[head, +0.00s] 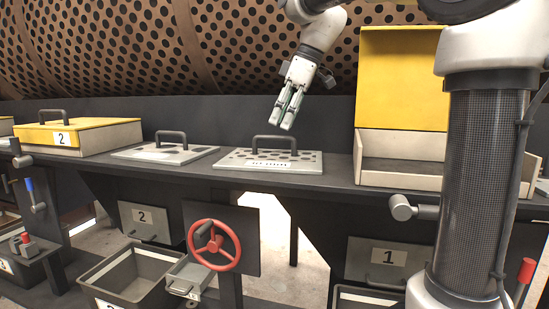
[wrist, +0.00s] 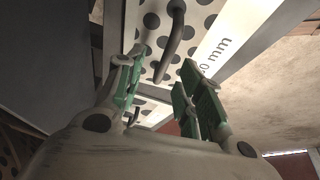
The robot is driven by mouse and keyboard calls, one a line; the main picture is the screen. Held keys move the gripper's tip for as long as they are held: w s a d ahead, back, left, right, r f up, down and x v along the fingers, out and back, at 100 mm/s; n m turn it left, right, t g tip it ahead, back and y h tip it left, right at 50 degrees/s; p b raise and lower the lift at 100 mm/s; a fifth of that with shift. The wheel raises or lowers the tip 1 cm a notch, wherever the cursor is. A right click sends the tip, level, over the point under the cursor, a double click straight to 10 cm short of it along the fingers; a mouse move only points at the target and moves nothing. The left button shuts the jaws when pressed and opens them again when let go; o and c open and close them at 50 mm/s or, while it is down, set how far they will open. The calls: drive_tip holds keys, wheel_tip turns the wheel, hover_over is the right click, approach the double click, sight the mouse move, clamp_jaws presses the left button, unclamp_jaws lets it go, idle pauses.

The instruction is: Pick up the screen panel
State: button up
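The screen panel (head: 240,160) is a light grey plate with dark round holes, a white label strip and a dark bar handle (head: 274,139). It lies flat on the dark bench. My gripper (head: 285,122) hangs above the handle, pointing down, apart from it. In the wrist view my gripper (wrist: 163,68) has its green-padded fingers spread with nothing between them. There the panel (wrist: 203,18) and its handle (wrist: 176,35) show beyond the fingertips. Printed text ending in "0 mm" is on the label.
Another handled plate (head: 145,154) lies to the left, beyond it a yellow-lidded box (head: 110,138) marked 2. An open yellow-lidded box (head: 400,182) stands to the right. A perforated drum (head: 255,40) is behind. A red handwheel (head: 237,245) and bins are below.

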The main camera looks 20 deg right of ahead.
sight(274, 138)
drive_tip(key=x, duration=0.6)
drive_tip(key=shift+s+a, duration=0.2)
drive_tip(key=shift+s, duration=0.05)
clamp_jaws()
